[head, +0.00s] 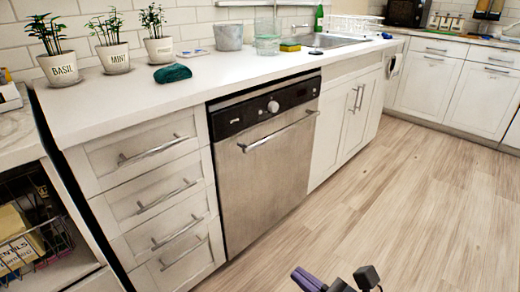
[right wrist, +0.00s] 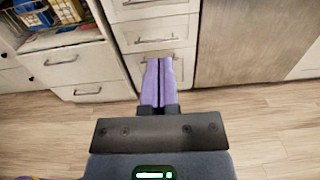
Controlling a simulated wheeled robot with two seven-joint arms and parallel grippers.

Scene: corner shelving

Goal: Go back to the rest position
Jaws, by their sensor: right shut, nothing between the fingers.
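My right gripper (right wrist: 161,62) shows in the right wrist view with its two purple fingers together and nothing between them. It points toward the lower drawers of the white cabinet (right wrist: 150,30), over the wooden floor. In the head view, a small part of my right gripper (head: 308,280) shows at the bottom edge, low over the floor and apart from the cabinets.
A dishwasher (head: 265,165) stands between the drawer cabinet (head: 100,160) and the sink cabinet (head: 340,125). Potted herbs (head: 60,68) and a green cloth (head: 172,73) sit on the counter. A wire basket (head: 35,235) is at the left. The wooden floor (head: 420,210) is clear at right.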

